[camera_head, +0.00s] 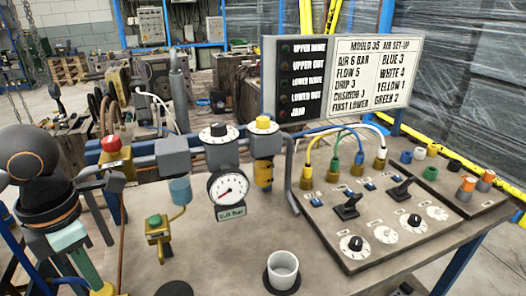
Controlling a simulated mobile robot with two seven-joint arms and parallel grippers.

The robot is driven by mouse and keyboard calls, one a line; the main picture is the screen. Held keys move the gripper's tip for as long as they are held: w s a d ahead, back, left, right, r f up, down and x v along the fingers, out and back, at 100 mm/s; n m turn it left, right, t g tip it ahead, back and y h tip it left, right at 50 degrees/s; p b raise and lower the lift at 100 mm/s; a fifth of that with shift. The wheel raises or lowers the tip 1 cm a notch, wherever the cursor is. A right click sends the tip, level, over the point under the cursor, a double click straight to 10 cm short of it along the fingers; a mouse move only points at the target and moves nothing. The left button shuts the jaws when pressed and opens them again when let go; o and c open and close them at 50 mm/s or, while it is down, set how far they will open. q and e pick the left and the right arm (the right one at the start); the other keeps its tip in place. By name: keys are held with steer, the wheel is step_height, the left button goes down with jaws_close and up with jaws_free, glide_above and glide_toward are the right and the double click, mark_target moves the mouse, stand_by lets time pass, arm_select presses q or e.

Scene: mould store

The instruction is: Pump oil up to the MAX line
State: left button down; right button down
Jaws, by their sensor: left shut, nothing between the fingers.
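The air unit on the bench has a pale blue bowl (180,191) on the left and a round pressure gauge (228,188) in the middle. On the right is an amber bowl (263,175) under a yellow-capped block (263,138). Any MAX line is too small to read. A brass fitting with a green button (155,228) stands below the blue bowl, joined to it by a thin tube. My left gripper (112,186) is at the left, shut and empty, apart from the brass fitting and bowls. My right gripper is out of view.
A white cup (283,268) stands on a dark round pad at the front. A control panel (375,220) with hoses, switches and dials fills the right. A set-up sign (345,80) stands behind. A red-knobbed valve (112,150) is close to my left gripper.

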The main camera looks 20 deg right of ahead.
mark_target(101, 291)
arm_select(q)
steer(key=shift+f, duration=0.15)
steer(key=shift+f+b, duration=0.35)
steer(key=shift+b, duration=0.1)
steer(key=shift+f+b, duration=0.95)
steer(key=shift+f, duration=0.1)
steer(key=shift+r, duration=0.1)
steer(key=shift+r+p, duration=0.9)
steer(key=shift+r, duration=0.6)
step_height(101, 291, up, 6)
steer(key=p, duration=0.3)
steer(key=shift+p, duration=0.4)
